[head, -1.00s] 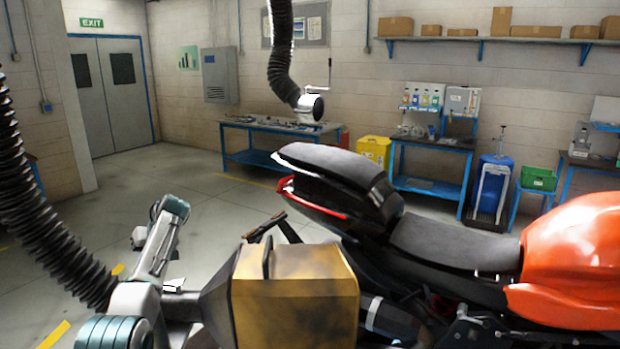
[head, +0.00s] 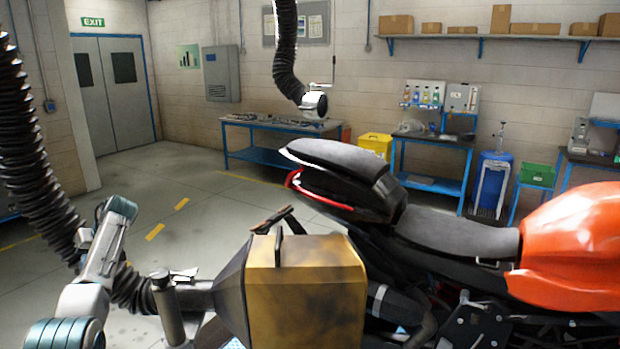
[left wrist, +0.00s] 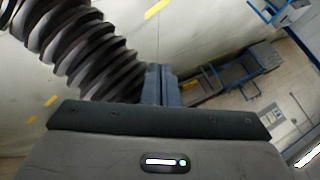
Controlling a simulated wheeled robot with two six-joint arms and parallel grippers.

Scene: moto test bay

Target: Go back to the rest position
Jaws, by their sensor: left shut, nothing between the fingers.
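My left gripper (head: 85,237) is at the left of the head view, partly hidden by my own arm link and in front of the black ribbed hose (head: 35,175). In the left wrist view its fingers (left wrist: 160,72) are together with nothing between them. The hose (left wrist: 75,45) passes close beside and behind them in that view. In the head view the hose's lower end runs to a grey nozzle (head: 168,310) beside the motorcycle's gold silencer (head: 305,290). I cannot tell how far the nozzle is over the pipe. My right gripper is not in view.
The motorcycle's seat (head: 450,228) and orange tank (head: 575,245) fill the right. A second hose (head: 285,50) hangs at the back. A blue bench (head: 270,125), a yellow bin (head: 375,143) and a blue drum (head: 492,180) stand along the wall. The floor at left centre is clear.

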